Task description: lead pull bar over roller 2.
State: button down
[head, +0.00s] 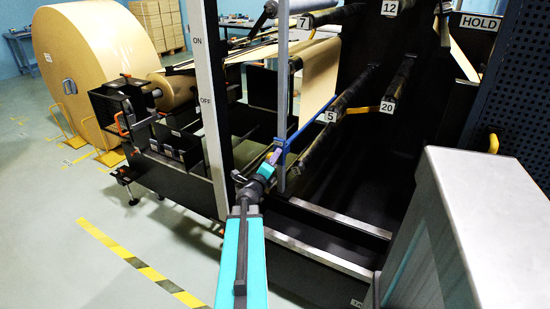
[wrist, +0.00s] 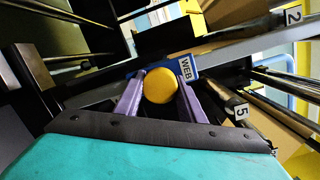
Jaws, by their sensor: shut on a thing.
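The pull bar is blue with a white WEB label and a round yellow end; it shows in the wrist view (wrist: 190,70) and as a thin blue bar in the head view (head: 307,125). My gripper (head: 270,163) has purple fingers, seen in the wrist view (wrist: 158,88) shut on either side of the yellow end. Roller 2 (wrist: 268,24), a dark roller with a tag "2", lies at the upper right of the wrist view, apart from the bar. I cannot make out roller 2's tag in the head view.
Roller 5 (head: 345,100) is close to the bar. Rollers 7 (head: 325,17), 12 (head: 377,7) and 20 (head: 398,82) sit farther up or right. A grey upright post (head: 208,110) stands left of my gripper. A grey cabinet (head: 470,230) stands at right.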

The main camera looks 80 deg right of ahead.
notch_tip(320, 180, down, 13)
jog(key=w+b, duration=0.1)
jog(key=b, duration=0.7)
jog(key=shift+w+d+r, duration=0.2)
jog(key=shift+w, duration=0.05)
jog(key=shift+f, duration=0.1)
dwell(0.8)
